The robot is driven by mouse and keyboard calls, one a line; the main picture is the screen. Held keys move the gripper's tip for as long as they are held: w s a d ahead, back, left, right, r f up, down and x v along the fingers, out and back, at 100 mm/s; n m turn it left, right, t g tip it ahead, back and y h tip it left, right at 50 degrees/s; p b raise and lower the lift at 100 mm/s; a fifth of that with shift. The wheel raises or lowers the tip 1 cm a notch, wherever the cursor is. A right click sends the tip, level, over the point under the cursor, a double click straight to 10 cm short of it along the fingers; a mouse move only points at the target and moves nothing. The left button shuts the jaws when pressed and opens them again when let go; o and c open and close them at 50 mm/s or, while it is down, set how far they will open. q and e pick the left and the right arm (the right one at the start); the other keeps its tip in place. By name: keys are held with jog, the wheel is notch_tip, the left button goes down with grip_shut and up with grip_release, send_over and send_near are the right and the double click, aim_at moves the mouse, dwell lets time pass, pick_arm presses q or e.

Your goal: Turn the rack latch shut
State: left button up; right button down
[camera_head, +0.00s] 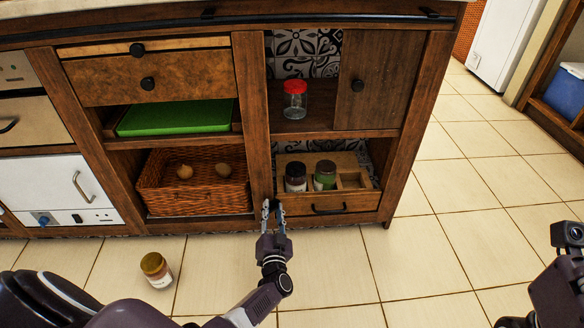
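My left gripper (273,205) reaches up from below to the front of the cabinet post, just left of the rack. Its two fingers stand a little apart. A small dark shape shows between them, too small to tell whether it is the latch or whether they touch it. The rack (350,203) is a wooden tray with compartments and a dark handle (329,208), low in the cabinet's right bay. It holds a dark jar (295,178) and a green-filled jar (324,177); its right compartments look empty. My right arm shows at the right edge; its fingers are out of sight.
A wicker basket (194,196) and a red-lidded jar (295,100) are in the cabinet (252,120). The floor (440,230) at right is clear.

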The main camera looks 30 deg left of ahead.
pick_arm(q)
jog(key=s+d+n+b, duration=0.3)
jog(key=s+n, duration=0.3)
jog(key=s, duration=0.2)
jog(key=s+d+r+t+p, duration=0.1)
jog(key=d+r+t, duration=0.2)
jog(key=r, duration=0.8)
jog(key=s+d+r+t+p, duration=0.1)
jog(key=d+r+t+p, duration=0.1)
jog(key=r, duration=0.9)
jog(key=s+d+r+n+t+p, duration=0.1)
jog(key=d+r+t, duration=0.3)
jog(key=r, duration=0.8)
jog(key=shift+s+d+h+p, duration=0.3)
jog(key=shift+d+h+p, duration=0.1)
jog(key=shift+d+p, duration=0.15)
jog(key=shift+a+r, duration=0.1)
